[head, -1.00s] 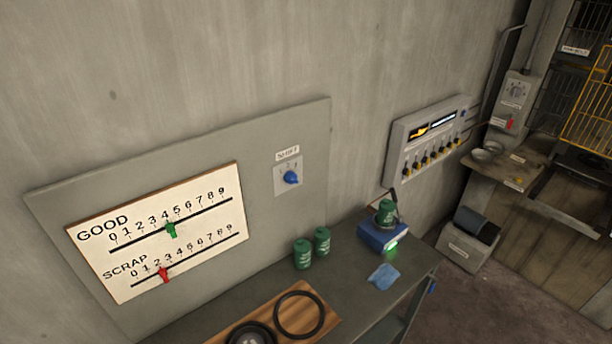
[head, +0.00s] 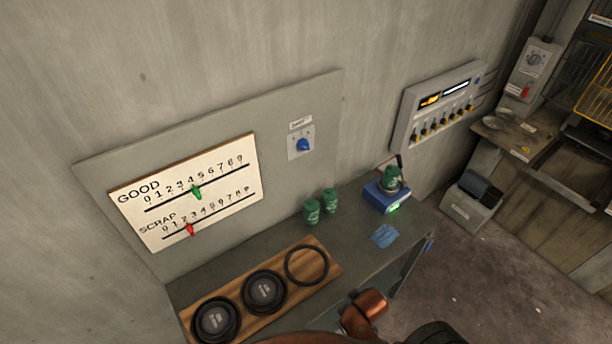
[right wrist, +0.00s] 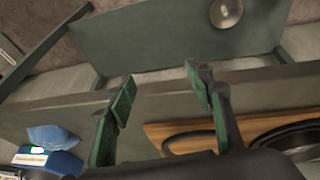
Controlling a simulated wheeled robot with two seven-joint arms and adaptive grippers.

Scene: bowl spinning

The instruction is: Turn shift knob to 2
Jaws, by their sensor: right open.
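The blue shift knob (head: 303,145) sits on a small pale plate under a label on the grey wall board (head: 330,100). Its pointer direction and numbers are too small to read for certain. My right gripper shows in the right wrist view (right wrist: 165,95) with its two green-padded fingers apart and nothing between them. It is over the bench front, away from the knob. Part of my arm, copper coloured, shows at the bottom of the head view. My left gripper is not in view.
The bench (head: 345,235) below holds a wooden board (head: 328,280) with black rings, two green cans (head: 312,212), a blue device (head: 388,200) with a can on it and a blue cloth (head: 384,236). A scoreboard (head: 255,170) hangs left of the knob. A switch panel (head: 408,105) hangs right.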

